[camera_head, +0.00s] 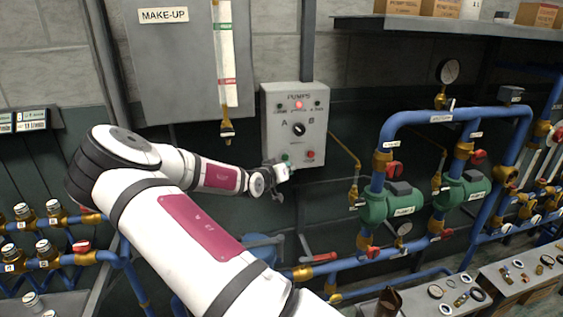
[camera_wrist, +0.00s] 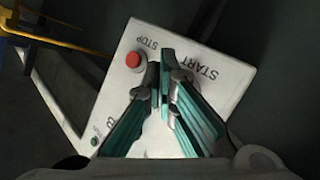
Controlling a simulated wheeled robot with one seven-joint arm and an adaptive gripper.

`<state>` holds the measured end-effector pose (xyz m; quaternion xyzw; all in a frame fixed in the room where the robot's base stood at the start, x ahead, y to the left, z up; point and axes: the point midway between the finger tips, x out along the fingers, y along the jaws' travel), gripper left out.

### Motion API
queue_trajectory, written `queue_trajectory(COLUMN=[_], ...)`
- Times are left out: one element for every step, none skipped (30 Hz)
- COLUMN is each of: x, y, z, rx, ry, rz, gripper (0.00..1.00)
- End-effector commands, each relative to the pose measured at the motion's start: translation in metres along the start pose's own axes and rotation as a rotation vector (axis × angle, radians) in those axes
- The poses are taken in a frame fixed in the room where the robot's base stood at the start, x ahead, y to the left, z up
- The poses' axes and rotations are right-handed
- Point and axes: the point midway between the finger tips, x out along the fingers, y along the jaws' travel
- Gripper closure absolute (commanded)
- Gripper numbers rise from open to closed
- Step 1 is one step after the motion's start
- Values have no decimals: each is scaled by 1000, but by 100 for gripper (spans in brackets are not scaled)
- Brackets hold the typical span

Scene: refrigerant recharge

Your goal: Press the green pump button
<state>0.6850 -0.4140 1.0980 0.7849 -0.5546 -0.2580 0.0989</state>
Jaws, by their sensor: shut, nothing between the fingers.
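The grey PUMPS panel (camera_head: 318,132) hangs on the wall in the head view, with a black A/B selector knob (camera_head: 299,129) in its middle. The green pump button (camera_head: 286,157) shows at its lower left, just above my gripper (camera_head: 284,171). The red stop button (camera_head: 310,155) is to its right and also shows in the wrist view (camera_wrist: 133,60). In the wrist view my gripper (camera_wrist: 166,60) has its fingers together and empty, over the panel beside the START label (camera_wrist: 201,72). The green button is hidden there, and I cannot tell whether the fingertips touch it.
A red lamp (camera_head: 299,104) is lit at the panel's top. A grey MAKE-UP tank (camera_head: 180,60) with a sight tube stands left of the panel. Blue pipes (camera_head: 410,117) with green pumps (camera_head: 388,205) are at the right. A red-handled valve (camera_head: 320,257) lies below the panel.

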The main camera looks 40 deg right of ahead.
Motion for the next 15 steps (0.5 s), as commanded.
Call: queue_trajectory(x=[5,7,9,10,11,12,12,13,13,13,14,14,14,14,13], y=[-6,-8,-9,-9,-10,-10,-10,-10,-10,-10,-10,-10,-10,-10,-10], z=[-1,-3,-4,-6,-6,-8,-8,-9,-9,-10,-10,-10,-10,-10,-10], rx=[1,1,1,1,1,1,1,1,1,1,1,1,0,0,0], ry=[0,0,0,0,1,1,1,1,1,1,1,1,1,1,1], rz=[0,-1,-1,-1,-1,0,0,0,0,0,0,0,0,0,0], gripper=[100,100,100,100,100,100,100,100,100,100,100,100,100,100,100])
